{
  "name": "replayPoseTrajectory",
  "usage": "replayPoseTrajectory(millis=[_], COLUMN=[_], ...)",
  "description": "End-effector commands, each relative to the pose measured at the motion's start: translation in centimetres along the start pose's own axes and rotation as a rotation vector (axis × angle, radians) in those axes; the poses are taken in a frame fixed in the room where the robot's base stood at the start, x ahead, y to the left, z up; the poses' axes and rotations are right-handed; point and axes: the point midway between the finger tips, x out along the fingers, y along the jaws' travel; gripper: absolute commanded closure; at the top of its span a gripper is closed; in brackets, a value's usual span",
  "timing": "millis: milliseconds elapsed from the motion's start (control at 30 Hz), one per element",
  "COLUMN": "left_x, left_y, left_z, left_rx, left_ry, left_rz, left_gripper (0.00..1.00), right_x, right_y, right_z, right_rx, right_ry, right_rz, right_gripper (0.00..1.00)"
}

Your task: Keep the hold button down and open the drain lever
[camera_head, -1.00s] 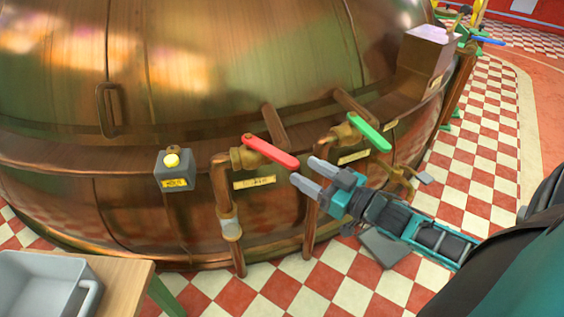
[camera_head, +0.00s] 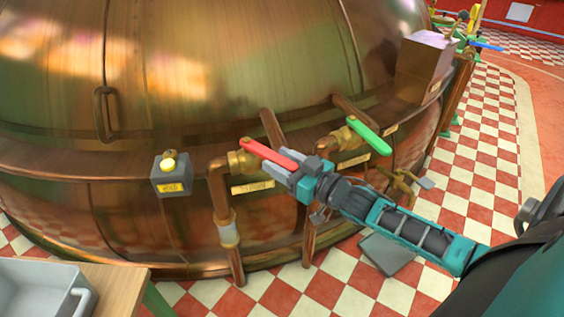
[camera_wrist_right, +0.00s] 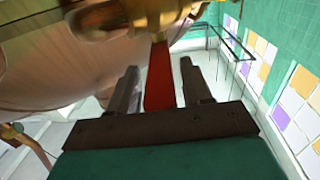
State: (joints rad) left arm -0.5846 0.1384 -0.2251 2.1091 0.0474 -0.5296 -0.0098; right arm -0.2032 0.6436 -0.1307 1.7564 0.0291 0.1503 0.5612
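My right gripper (camera_head: 288,168) is at the free end of the red lever. In the right wrist view the red lever (camera_wrist_right: 159,85) runs between its open fingers, with gaps visible on both sides. My left gripper is not in view.
The copper kettle (camera_head: 220,60) fills the back. Copper pipes (camera_head: 219,190) stand below the valves. A wooden table (camera_head: 118,288) with a grey tray (camera_head: 45,265) is at the lower left. A grey plate (camera_head: 387,254) is near the floor under my right arm. Checkered floor lies clear at right.

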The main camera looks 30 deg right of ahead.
Motion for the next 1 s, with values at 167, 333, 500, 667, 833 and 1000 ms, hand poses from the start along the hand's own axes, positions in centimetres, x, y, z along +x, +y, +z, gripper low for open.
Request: replayPoseTrajectory(millis=[167, 333, 500, 667, 833, 1000], left_x=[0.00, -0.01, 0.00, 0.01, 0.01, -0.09], left_y=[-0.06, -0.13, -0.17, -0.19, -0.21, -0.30], left_z=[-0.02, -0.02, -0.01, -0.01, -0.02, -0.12], left_rx=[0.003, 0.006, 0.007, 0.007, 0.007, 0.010], left_ry=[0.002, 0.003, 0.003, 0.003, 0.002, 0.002], left_rz=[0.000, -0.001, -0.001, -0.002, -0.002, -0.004], left_gripper=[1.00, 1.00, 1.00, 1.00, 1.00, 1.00], right_x=[-0.02, -0.02, -0.02, -0.03, -0.01, 0.15], right_y=[-0.01, -0.02, -0.02, -0.03, -0.03, -0.10], right_z=[0.01, 0.01, 0.01, 0.01, 0.00, -0.15], right_rx=[0.000, 0.000, 0.000, 0.000, 0.000, -0.006], right_ry=[0.000, 0.000, 0.000, 0.000, 0.001, 0.003], right_rz=[0.000, 0.000, 0.000, 0.000, -0.004, -0.065], right_gripper=[0.69, 0.85, 1.00, 1.00, 1.00, 1.00])
